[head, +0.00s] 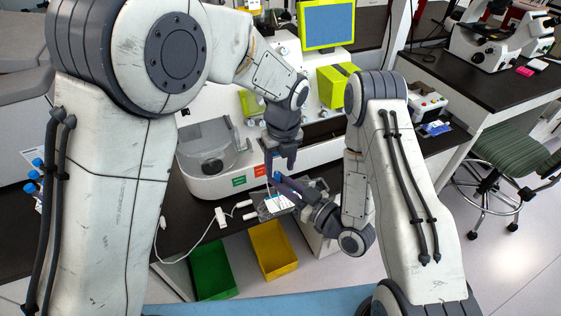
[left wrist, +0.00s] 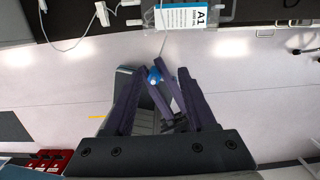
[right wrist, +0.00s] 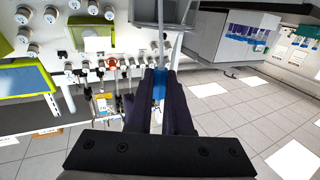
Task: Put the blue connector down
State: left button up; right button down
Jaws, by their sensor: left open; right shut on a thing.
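The blue connector (right wrist: 159,84) is held between the two dark fingers of my right gripper (right wrist: 160,97), which is shut on it. A thin clear tube runs from the connector. In the left wrist view the connector (left wrist: 155,75) shows at the tips of the right gripper's fingers. In the head view my right gripper (head: 283,183) reaches in from the right above the front edge of the bench. My left gripper (head: 280,168) is just above and beside it, pointing down, open, with its fingers spread (left wrist: 150,95). The left gripper appears empty.
A clear bag or tray with a white A1 label (left wrist: 182,18) lies below the grippers near the bench edge. The white processor machine (head: 228,178) stands behind. Green (head: 212,270) and yellow (head: 273,249) bins are below in front. A white cable (head: 190,250) hangs at left.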

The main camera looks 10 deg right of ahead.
pick_arm(q)
grip_shut()
jog(key=shift+d, duration=0.15)
pick_arm(e)
jog(key=shift+a, duration=0.1)
jog(key=c, duration=0.8)
grip_release()
jog(key=shift+o, duration=0.2)
